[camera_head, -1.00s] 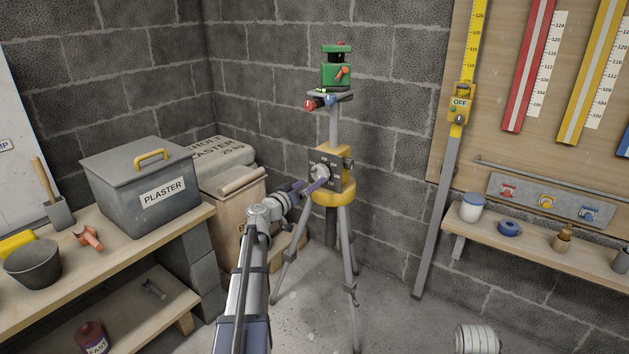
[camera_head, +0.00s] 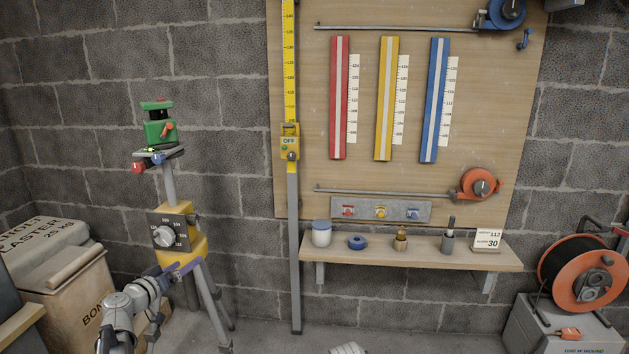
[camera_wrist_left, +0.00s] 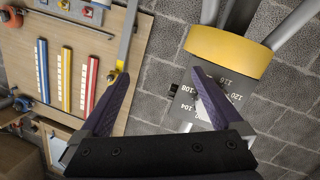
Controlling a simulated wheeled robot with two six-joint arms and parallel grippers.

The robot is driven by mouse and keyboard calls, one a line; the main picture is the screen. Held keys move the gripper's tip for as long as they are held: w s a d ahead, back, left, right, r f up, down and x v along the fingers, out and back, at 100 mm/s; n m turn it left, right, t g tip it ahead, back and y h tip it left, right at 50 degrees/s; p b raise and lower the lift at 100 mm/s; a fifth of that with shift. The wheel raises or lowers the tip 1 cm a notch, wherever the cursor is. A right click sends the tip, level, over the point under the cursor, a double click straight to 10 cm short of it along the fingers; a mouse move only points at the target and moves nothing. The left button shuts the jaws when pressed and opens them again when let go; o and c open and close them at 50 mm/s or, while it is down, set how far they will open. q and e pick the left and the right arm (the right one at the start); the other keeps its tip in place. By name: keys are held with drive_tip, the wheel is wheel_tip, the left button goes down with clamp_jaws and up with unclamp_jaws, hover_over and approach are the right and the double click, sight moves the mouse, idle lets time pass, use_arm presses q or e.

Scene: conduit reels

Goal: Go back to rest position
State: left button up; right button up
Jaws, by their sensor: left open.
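My left gripper (camera_head: 180,270) is in front of the tripod, just below the dial. Its purple fingers are spread and empty; they also show open in the left wrist view (camera_wrist_left: 145,68). The tripod's yellow head (camera_head: 196,246) carries a dark dial plate with a grey knob (camera_head: 163,237). A green laser instrument (camera_head: 158,130) stands on top of the tripod post. My right gripper is out of view.
A wall board (camera_head: 350,25) holds red, yellow and blue scales. A yellow measuring staff (camera_head: 291,80) with an OFF box stands left of it. Below is a narrow shelf (camera_head: 340,248) with small items. An orange cable reel (camera_head: 585,275) is at right, sacks (camera_head: 45,250) at left.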

use_arm(q)
drive_tip(key=s+d+f+m+g+h, duration=0.1)
drive_tip(key=s+d+f+m+g, duration=0.2)
drive_tip(key=d, duration=0.6)
drive_tip(key=s+d+f+g+h, duration=0.1)
drive_tip(key=d+f+g+h, duration=0.2)
drive_tip(key=d, duration=0.7)
drive_tip(key=s+d+f+m+g+y, duration=0.1)
drive_tip(key=s+d+f+g, duration=0.25)
drive_tip(key=s+d, duration=0.2)
drive_tip(key=s+d+f+m+g+y, duration=0.1)
drive_tip(key=s+d+f+g, duration=0.1)
drive_tip(key=s+d+f, duration=0.4)
drive_tip(key=s+d+f+g+y, duration=0.2)
drive_tip(key=s+y, duration=0.2)
drive_tip(key=s, duration=0.4)
drive_tip(key=s+d+f+g+y, duration=0.2)
drive_tip(key=s+g+y, duration=0.15)
drive_tip(key=s, duration=0.35)
wheel_tip(320, 180, up, 35)
drive_tip(key=t+p, duration=0.1)
drive_tip(key=p, duration=3.3)
drive_tip(key=shift+a, duration=0.1)
drive_tip(key=shift+c, duration=0.2)
